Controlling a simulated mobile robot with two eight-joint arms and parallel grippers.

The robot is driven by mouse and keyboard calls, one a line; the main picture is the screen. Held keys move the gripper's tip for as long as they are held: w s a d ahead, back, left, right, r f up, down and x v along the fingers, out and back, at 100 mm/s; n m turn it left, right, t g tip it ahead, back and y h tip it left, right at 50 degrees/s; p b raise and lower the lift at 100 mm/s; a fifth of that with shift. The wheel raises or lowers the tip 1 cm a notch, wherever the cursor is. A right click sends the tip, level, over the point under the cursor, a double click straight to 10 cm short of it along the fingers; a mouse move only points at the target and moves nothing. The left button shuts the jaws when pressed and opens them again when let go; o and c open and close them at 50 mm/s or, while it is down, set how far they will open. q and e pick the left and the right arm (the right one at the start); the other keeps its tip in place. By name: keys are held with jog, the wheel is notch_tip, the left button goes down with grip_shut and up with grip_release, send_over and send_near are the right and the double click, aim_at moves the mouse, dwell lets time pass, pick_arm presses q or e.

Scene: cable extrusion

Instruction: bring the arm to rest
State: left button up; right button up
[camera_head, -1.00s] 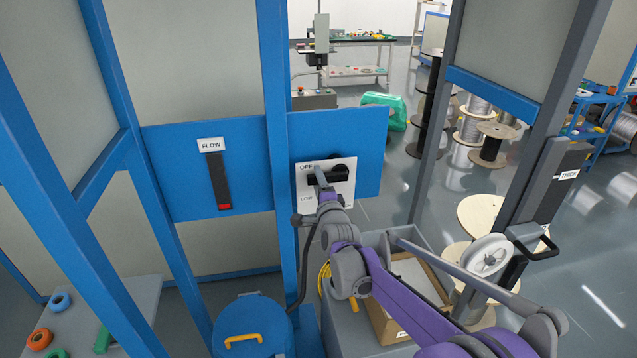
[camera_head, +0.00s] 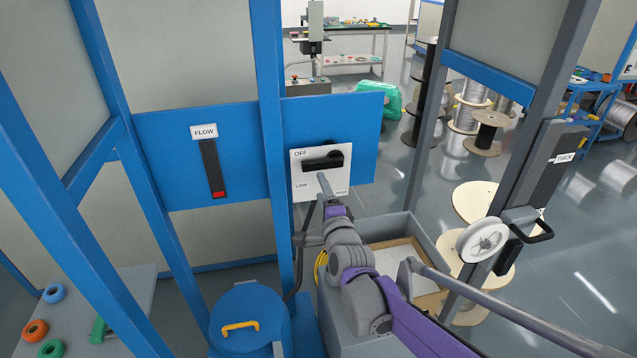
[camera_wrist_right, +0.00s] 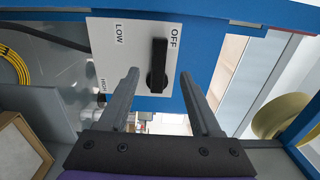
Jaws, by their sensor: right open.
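My right arm comes in from the lower right in the head view, and its gripper (camera_head: 323,186) is in front of the lower part of a white switch plate (camera_head: 305,180). In the right wrist view the right gripper (camera_wrist_right: 165,92) has its two fingers apart with nothing held between them. The black rotary knob (camera_head: 323,161) on the plate shows beyond the fingertips in the wrist view (camera_wrist_right: 157,66), apart from them as far as I can tell. The plate reads OFF, LOW and HIGH. My left gripper is not in view.
A blue panel (camera_head: 350,118) carries the plate. A FLOW slider (camera_head: 213,168) is on the panel at left. A blue drum (camera_head: 250,318) with a yellow handle stands below. A grey bin (camera_head: 405,228), a white spool (camera_head: 482,240) and a grey post (camera_head: 520,150) are near my right arm.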

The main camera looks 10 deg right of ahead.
jog(key=shift+s, duration=0.3)
jog(key=s+d+f+n+g, duration=0.1)
jog(key=s+f+n+g, duration=0.3)
jog(key=s, duration=0.7)
jog(key=s+d+f+n+g+p, duration=0.1)
jog(key=s+f+n+g, duration=0.3)
jog(key=s+f+n, duration=0.3)
jog(key=s+d+f+n+g+p, duration=0.1)
jog(key=s+f+n+g, duration=0.3)
jog(key=s, duration=1.3)
jog(key=d+f+n, duration=0.1)
jog(key=n, duration=0.1)
jog(key=shift+s+f+n+g+h, duration=0.15)
jog(key=shift+n+g+h, duration=0.15)
jog(key=shift+n, duration=0.1)
